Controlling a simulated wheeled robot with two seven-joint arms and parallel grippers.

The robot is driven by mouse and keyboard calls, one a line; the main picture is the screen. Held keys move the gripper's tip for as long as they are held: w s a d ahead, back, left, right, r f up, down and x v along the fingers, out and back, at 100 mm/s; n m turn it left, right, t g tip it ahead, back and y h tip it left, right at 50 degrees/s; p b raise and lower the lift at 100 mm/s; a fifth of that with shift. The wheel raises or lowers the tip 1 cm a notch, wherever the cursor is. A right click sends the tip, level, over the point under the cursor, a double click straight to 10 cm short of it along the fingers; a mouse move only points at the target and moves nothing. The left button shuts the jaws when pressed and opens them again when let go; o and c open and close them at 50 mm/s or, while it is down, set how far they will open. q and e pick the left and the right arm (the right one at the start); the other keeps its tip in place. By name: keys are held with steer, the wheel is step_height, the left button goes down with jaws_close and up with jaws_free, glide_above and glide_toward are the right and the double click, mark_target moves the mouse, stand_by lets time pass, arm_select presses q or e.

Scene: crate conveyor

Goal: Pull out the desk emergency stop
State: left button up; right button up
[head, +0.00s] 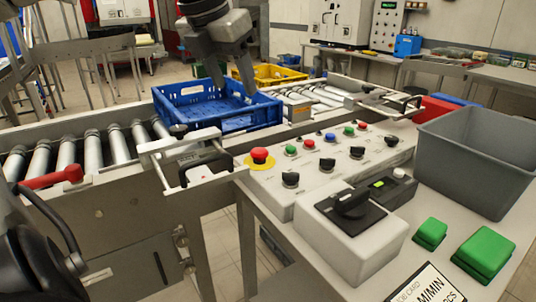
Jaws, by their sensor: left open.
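The desk emergency stop (259,156) is a red mushroom button on a yellow collar, at the left end of the sloped control panel (270,187). My left gripper (234,84) is open and points down over the blue crate (238,122). In the picture it is above and slightly left of the stop, clearly apart from it. Nothing shows between its fingers. Nothing hides the stop. Whether the button is pressed in or out is too small to tell. My right gripper is not in view.
Several small buttons and black knobs sit right of the stop. A white box with a black rotary switch (352,203) stands in front of the panel. A grey bin (478,160) and green blocks (483,250) are at the right. A metal bracket (200,165) stands left of the panel.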

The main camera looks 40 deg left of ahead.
mark_target(259, 150)
arm_select(q)
steer(key=x, duration=1.6)
steer(key=shift+w+f, duration=0.2)
steer(key=shift+f, duration=0.15)
jaws_close()
steer(key=shift+w+r+b, duration=0.1)
steer(key=shift+r+b, duration=0.45)
steer(key=shift+b, duration=0.2)
steer(key=shift+r, duration=0.2)
jaws_free()
steer(key=shift+f, duration=0.1)
